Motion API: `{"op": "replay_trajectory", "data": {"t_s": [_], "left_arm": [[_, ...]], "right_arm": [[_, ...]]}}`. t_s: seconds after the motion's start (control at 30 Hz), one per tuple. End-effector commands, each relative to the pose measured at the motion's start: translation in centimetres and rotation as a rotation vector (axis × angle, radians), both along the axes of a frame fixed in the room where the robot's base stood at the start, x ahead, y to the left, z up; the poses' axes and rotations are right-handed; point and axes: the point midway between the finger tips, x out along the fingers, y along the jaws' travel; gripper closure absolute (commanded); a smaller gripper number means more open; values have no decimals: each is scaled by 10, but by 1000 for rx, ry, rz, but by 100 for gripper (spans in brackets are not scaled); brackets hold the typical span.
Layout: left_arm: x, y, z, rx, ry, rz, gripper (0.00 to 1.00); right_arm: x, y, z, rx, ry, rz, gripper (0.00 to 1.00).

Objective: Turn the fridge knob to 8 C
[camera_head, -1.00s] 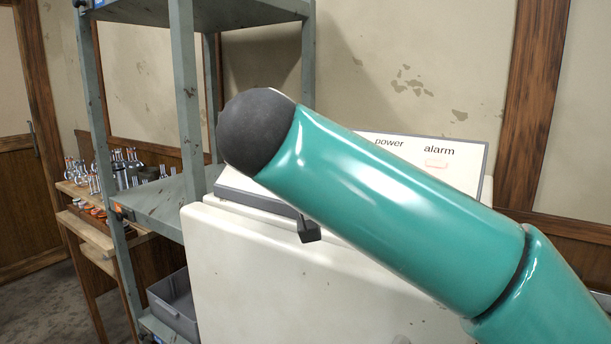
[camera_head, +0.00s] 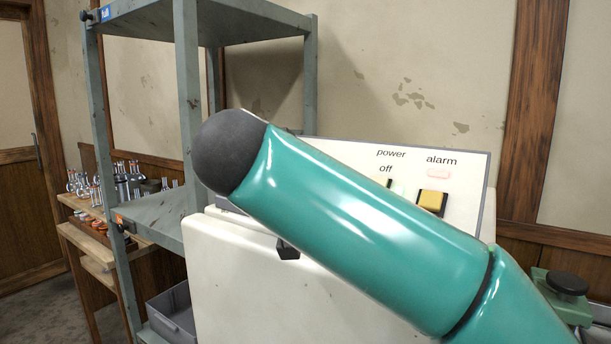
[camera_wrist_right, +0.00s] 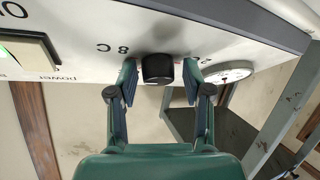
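The fridge knob (camera_wrist_right: 157,69) is black and round. It shows in the right wrist view, which is upside down, on the fridge's white control panel (camera_head: 470,175). An "8 C" label (camera_wrist_right: 112,48) is printed beside it. My right gripper (camera_wrist_right: 159,78) has its fingers apart, one on each side of the knob. A gap shows between the knob and each finger, so it does not look clamped. In the head view my teal right arm hides the knob and my right gripper. My left gripper is in neither view.
A lit power switch (camera_wrist_right: 30,50) and a round white dial (camera_wrist_right: 230,72) flank the knob. A grey metal shelf (camera_head: 188,110) stands left of the fridge (camera_head: 230,275). Glassware (camera_head: 125,180) stands on a wooden bench behind.

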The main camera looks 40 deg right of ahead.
Motion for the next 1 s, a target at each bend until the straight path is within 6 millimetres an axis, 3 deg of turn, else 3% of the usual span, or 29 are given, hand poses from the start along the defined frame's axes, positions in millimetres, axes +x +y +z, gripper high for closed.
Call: {"op": "replay_trajectory", "data": {"t_s": [0.47,1.0], "left_arm": [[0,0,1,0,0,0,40],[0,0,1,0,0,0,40]], "right_arm": [[-5,5,5,-2,-7,2,40],[-62,75,35,-2,-7,3,40]]}}
